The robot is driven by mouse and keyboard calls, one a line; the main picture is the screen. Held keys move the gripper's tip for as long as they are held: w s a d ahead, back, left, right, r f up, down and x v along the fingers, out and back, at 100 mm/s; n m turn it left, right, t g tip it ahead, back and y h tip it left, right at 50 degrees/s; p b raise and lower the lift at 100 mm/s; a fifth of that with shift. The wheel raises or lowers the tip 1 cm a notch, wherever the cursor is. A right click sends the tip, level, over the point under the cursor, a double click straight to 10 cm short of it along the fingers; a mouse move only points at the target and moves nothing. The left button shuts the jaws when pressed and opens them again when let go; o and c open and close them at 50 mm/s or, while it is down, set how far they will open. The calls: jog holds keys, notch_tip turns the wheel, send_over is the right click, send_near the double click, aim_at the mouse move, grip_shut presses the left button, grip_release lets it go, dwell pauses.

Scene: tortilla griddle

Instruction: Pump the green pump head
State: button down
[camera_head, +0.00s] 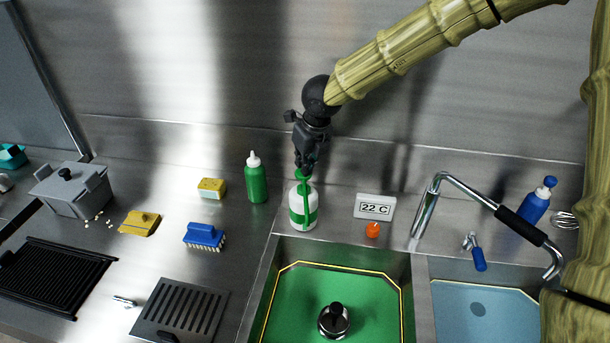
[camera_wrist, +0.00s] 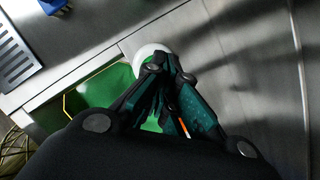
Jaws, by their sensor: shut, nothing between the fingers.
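A white bottle (camera_head: 296,222) with a green band and a green pump head (camera_head: 301,176) stands upright behind the green sink, in the head view. My gripper (camera_head: 304,166) points down directly above the pump head, at or very near its top; I cannot tell if they touch. Its fingers are shut and hold nothing. In the wrist view, my gripper (camera_wrist: 168,120) covers most of the bottle, and only part of its white body (camera_wrist: 146,54) shows beyond the fingers. The pump head is mostly hidden there.
A green squeeze bottle (camera_head: 257,182) stands left of the pump bottle. A temperature display (camera_head: 360,207) and an orange knob (camera_head: 373,230) are to its right. The green sink (camera_head: 290,300) lies in front, with a chrome faucet (camera_head: 428,205) further right. A steel wall is behind.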

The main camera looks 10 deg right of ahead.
jog(key=shift+r, duration=0.3)
jog(key=shift+f, duration=0.15)
jog(key=shift+f, duration=0.7)
jog(key=shift+f+b, duration=0.4)
jog(key=shift+f, duration=0.2)
jog(key=shift+r+p, duration=1.4)
jog(key=shift+r, duration=0.1)
jog(key=shift+f, duration=0.2)
